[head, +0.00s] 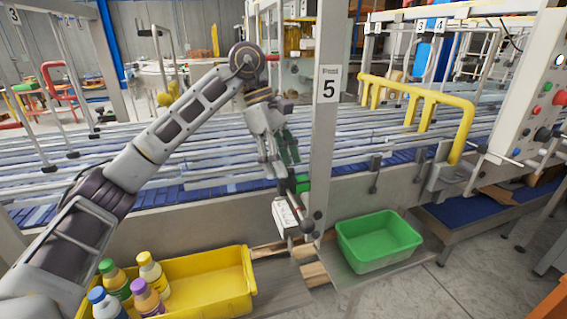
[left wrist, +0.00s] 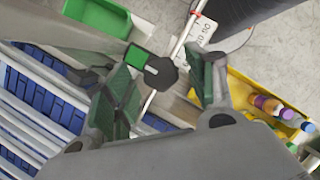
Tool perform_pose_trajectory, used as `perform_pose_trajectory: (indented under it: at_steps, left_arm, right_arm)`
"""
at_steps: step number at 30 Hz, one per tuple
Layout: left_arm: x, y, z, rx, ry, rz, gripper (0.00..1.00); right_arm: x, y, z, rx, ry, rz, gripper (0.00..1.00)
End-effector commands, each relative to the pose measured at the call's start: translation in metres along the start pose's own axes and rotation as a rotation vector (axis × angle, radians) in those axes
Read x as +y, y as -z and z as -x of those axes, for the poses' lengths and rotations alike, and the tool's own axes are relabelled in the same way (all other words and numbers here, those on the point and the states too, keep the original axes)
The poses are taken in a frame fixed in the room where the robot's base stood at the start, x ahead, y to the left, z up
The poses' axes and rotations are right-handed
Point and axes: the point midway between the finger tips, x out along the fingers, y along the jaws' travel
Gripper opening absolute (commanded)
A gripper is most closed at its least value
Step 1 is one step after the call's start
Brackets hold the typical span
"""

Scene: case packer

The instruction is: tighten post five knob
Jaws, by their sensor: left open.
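Post five (head: 327,130) is a grey upright with a "5" sign (head: 328,89), beside the conveyor in the head view. My left gripper (head: 283,163) hangs just left of the post, fingers pointing down, open and empty. In the left wrist view, a dark many-sided knob (left wrist: 160,73) lies beyond and between the tips of my left gripper (left wrist: 168,88), with a gap visible around it. A green block (left wrist: 137,56) sits beside the knob; green also shows by the post in the head view (head: 302,184). My right gripper is not in view.
A white written tag (head: 287,214) hangs below the gripper; a thin rod (left wrist: 183,35) runs near the knob. A yellow bin (head: 215,287) with several bottles and an empty green bin (head: 378,240) stand in front. A yellow guard rail (head: 420,92) is to the right.

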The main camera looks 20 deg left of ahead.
Motion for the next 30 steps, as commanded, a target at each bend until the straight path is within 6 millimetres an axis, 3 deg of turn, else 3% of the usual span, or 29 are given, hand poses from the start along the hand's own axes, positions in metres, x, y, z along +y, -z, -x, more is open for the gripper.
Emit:
perform_pose_trajectory:
  at_steps: [11, 30]
  left_arm:
    - [0.0, -0.001, 0.046, -0.002, -0.003, 0.0, 0.56]
    - [0.0, 0.0, 0.094, -0.001, -0.003, 0.001, 0.56]
  right_arm:
    - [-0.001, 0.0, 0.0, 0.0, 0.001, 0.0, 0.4]
    - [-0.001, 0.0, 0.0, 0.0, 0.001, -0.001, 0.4]
